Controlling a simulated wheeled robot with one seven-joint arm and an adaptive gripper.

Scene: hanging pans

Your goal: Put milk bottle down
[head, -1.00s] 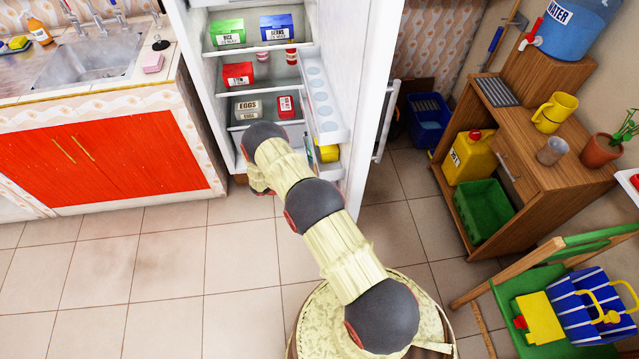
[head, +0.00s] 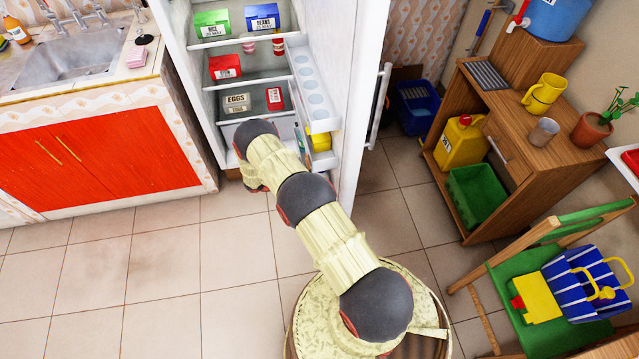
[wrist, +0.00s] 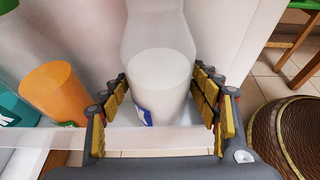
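The milk bottle (wrist: 160,75) is translucent with white contents and a small patch of blue on its label. It fills the middle of the wrist view, between the two fingers of my gripper (wrist: 161,84). The bottle is at a white shelf of the fridge door, behind a pale front rail (wrist: 60,143). Its base is hidden, so I cannot tell whether it rests on the shelf. In the head view my arm hides the bottle.
An orange container (wrist: 58,92) and a teal one (wrist: 14,106) stand left of the bottle. The open fridge door (head: 350,90) is right of the shelves with boxes. A yellow item (head: 320,138) is low in the door. A wooden cabinet (head: 515,140) is at the right.

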